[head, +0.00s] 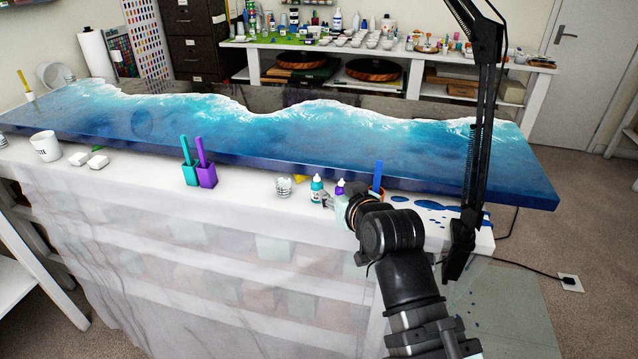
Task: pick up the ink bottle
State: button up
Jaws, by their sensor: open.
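Two small bottles that could be the ink bottle stand close together on the near edge of the covered table. One is a teal bottle with a white tip (317,190); the other has a purple top (340,186), its lower part hidden by my gripper. I cannot tell from this view which is the ink bottle. My gripper (328,200) is open, low over the table edge, just right of the teal bottle and in front of the purple one. Its fingers are small and partly hidden by my wrist, and I cannot tell whether they touch either bottle.
A clear cup stack (284,187) stands left of the bottles. Teal (189,172) and purple (207,175) holders with sticks stand further left. The blue resin slab (300,140) lies behind. A blue stick (378,176) and a black lamp arm (484,120) are to the right.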

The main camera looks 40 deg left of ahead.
aim_at(318, 182)
jog(key=p+x, duration=0.9)
jog(key=shift+a+f, duration=0.1)
jog(key=shift+f, duration=0.05)
jog(key=shift+p+x, duration=0.8)
jog(key=shift+x, duration=1.85)
jog(key=c, duration=0.8)
